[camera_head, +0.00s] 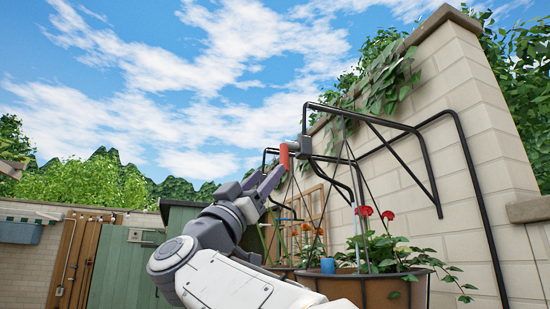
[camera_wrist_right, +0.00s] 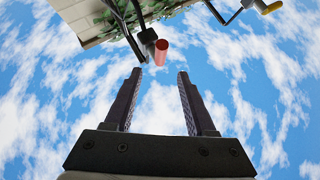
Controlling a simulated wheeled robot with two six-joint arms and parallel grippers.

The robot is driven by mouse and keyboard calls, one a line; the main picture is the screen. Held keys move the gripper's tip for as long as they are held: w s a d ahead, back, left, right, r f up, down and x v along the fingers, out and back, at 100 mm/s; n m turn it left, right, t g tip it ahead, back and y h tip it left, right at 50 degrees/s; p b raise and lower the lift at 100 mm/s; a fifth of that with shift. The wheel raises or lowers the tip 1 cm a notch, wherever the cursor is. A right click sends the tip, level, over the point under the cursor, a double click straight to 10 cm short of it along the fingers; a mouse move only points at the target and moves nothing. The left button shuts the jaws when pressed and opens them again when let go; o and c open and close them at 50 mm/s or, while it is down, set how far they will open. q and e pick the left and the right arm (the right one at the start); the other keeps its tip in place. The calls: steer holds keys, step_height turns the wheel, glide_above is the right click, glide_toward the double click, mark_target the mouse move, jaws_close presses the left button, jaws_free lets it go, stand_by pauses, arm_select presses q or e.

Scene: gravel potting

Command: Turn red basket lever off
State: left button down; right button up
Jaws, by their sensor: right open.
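The red lever (camera_head: 284,157) is a short red cylinder on a dark pivot at the end of a black bracket. It also shows in the right wrist view (camera_wrist_right: 161,52), just beyond the fingertips and roughly centred between them. My right gripper (camera_head: 269,181) reaches up from below, its fingers close to the lever's lower end in the head view. In the right wrist view the right gripper (camera_wrist_right: 158,74) is open, with only sky between its fingers. I cannot tell whether a finger touches the lever. My left gripper is not in view.
A brown hanging basket (camera_head: 382,291) with red flowers hangs under black bracket bars (camera_head: 384,122) at the right. A brick wall (camera_head: 462,150) stands behind the bars. A yellow-ended lever (camera_wrist_right: 271,7) shows at the wrist view's top right. Open sky lies left of my arm.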

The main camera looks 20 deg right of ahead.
mark_target(281, 156)
steer(key=p+x, duration=0.4)
steer(key=x, duration=0.3)
steer(key=shift+w+r+p, duration=0.15)
steer(key=shift+r+p, duration=0.2)
steer(key=shift+p, duration=0.05)
steer(key=shift+w+d+r, duration=0.25)
steer(key=shift+d+r, duration=0.05)
steer(key=shift+d, duration=0.1)
jaws_close()
stand_by(0.6)
